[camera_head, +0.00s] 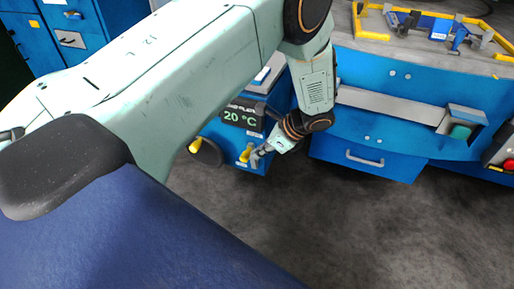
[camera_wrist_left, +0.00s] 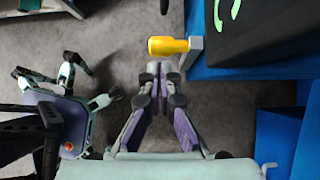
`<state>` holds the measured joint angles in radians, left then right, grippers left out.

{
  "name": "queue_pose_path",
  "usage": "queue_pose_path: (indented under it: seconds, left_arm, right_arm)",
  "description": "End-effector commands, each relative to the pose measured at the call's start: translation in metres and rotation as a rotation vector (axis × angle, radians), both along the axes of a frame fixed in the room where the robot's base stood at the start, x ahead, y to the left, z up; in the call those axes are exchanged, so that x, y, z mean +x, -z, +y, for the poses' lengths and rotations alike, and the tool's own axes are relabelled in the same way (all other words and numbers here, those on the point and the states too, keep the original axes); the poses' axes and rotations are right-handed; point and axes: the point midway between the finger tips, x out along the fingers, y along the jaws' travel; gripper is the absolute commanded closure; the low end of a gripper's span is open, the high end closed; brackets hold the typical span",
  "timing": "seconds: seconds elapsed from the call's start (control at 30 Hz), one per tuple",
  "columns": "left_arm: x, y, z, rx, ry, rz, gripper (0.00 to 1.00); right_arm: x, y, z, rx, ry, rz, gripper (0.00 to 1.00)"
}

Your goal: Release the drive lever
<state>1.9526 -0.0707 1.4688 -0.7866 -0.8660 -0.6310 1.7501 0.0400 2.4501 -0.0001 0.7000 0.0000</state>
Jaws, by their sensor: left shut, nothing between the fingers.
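The drive lever has a yellow grip (camera_wrist_left: 167,46) on a short grey arm (camera_wrist_left: 192,50) at the side of the blue machine in the left wrist view. In the head view its yellow grip (camera_head: 246,153) shows low on the blue front. My left gripper (camera_wrist_left: 160,68) is shut and empty. Its fingertips lie just below the yellow grip in the wrist view, with a thin gap in the picture; whether they touch is unclear. In the head view my left gripper (camera_head: 257,158) is right beside the grip. My right gripper is not in view.
A dark handwheel with a yellow knob (camera_head: 195,146) is left of the lever. A display (camera_head: 241,115) above reads 20 °C. The grey floor in front is clear.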

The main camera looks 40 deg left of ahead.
Motion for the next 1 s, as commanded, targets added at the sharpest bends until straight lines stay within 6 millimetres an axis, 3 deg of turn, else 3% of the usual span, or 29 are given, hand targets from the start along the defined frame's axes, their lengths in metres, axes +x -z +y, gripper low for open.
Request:
queue_pose_path:
  seconds: [0.13, 0.6, 1.0]
  left_arm:
    - [-0.002, -0.008, -0.007, 0.001, -0.002, -0.001, 1.00]
    - [0.004, -0.083, -0.039, 0.002, -0.001, -0.003, 1.00]
    - [0.006, -0.094, -0.046, 0.001, -0.002, 0.000, 1.00]
  right_arm:
    - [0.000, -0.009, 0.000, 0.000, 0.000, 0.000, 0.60]
    - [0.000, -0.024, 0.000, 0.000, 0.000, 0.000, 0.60]
    - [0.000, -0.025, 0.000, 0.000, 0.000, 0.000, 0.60]
